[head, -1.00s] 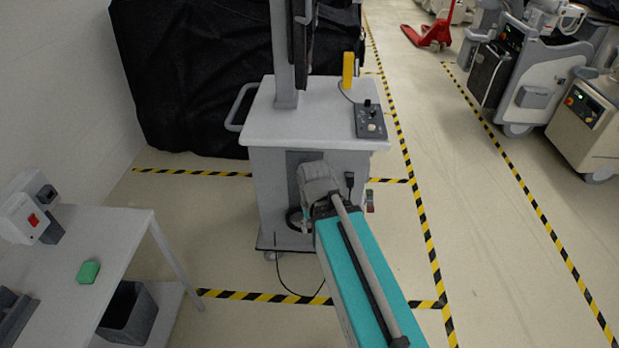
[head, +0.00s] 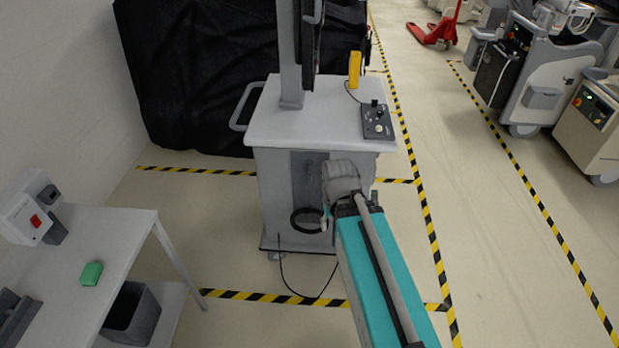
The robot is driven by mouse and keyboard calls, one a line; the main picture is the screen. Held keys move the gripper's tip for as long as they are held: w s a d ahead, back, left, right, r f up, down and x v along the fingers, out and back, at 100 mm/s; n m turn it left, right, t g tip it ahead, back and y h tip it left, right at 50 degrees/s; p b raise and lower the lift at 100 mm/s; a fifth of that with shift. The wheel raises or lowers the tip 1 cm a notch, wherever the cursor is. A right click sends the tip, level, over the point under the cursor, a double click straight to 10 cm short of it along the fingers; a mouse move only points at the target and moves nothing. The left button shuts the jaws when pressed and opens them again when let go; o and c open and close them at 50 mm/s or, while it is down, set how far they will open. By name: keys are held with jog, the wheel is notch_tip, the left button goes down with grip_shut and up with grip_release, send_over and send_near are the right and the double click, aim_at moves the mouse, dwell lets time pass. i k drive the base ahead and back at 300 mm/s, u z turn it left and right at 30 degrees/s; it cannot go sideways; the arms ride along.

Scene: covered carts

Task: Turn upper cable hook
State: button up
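A white cart (head: 275,225) stands ahead with a dark grey panel (head: 300,170) on its front. A small grey shape, probably the upper cable hook (head: 310,167), shows faintly on that panel; its angle is too small to tell. A black cable coil (head: 306,221) hangs lower on the panel. My arm reaches in from the lower right. The grey end of my arm, with my gripper (head: 341,180), is in front of the panel's right side, right of the hook shape. The fingers are not clear, so open or shut and any contact cannot be told.
On the cart top are a control box (head: 377,122), a yellow handle (head: 355,69) and a grey column (head: 290,60). A side table (head: 115,235) holds a green block (head: 91,274). A black cable lies on the floor. Open floor lies right of the cart.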

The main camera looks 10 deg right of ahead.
aim_at(310, 165)
jog(key=z, duration=0.05)
jog(key=i, duration=0.95)
jog(key=u, duration=0.5)
jog(key=k, duration=0.65)
jog(key=z, duration=0.3)
